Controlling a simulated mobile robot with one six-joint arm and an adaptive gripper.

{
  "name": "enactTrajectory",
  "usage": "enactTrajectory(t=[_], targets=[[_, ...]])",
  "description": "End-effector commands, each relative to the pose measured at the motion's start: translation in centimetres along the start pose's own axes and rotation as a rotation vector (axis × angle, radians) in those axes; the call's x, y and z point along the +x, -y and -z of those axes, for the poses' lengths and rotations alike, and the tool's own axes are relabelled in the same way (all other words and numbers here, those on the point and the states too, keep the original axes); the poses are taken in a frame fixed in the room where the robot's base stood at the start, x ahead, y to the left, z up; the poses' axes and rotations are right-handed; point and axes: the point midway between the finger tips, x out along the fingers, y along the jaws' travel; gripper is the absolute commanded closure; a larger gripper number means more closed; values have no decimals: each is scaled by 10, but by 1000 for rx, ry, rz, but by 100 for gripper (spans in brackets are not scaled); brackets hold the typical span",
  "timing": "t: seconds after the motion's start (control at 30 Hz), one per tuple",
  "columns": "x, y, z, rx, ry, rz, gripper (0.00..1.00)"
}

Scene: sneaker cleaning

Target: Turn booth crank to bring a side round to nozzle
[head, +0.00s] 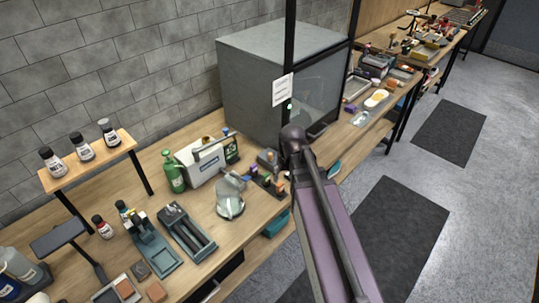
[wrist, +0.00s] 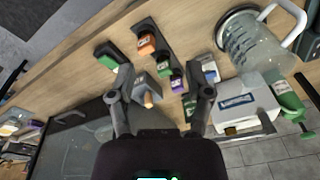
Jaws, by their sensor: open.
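The booth (head: 255,85) is a large grey box with a dark glass front, standing on the wooden bench. In the wrist view its dark glass panel (wrist: 65,150) fills the lower left. A grey block (wrist: 147,84) with a tan peg (wrist: 149,101) lies between my fingers in the picture, close to the booth; I cannot tell for sure that it is the crank. My gripper (wrist: 165,82) is open and empty, above the bench beside the booth. In the head view my arm hides the gripper and part of the booth's front corner. The nozzle is not clearly visible.
Small coloured blocks, one orange (wrist: 147,42), stand close by. A clear jug (head: 229,197), a white caddy (head: 200,163) and a green bottle (head: 173,172) stand left of the booth. A bottle shelf (head: 95,160) is farther left. Dark mats (head: 395,225) lie on the open floor.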

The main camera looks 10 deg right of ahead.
Motion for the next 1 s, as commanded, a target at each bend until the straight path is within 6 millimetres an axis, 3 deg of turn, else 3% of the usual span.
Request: enactTrajectory(t=[0.03,0.2,0.4,0.57,1.0], targets=[[-2,-7,28,-37,-28,11,35],[-6,-27,96,-184,-137,36,35],[-10,-44,150,-307,-235,40,35],[-12,-49,163,-345,-266,38,35],[-10,-48,163,-348,-266,37,35]])
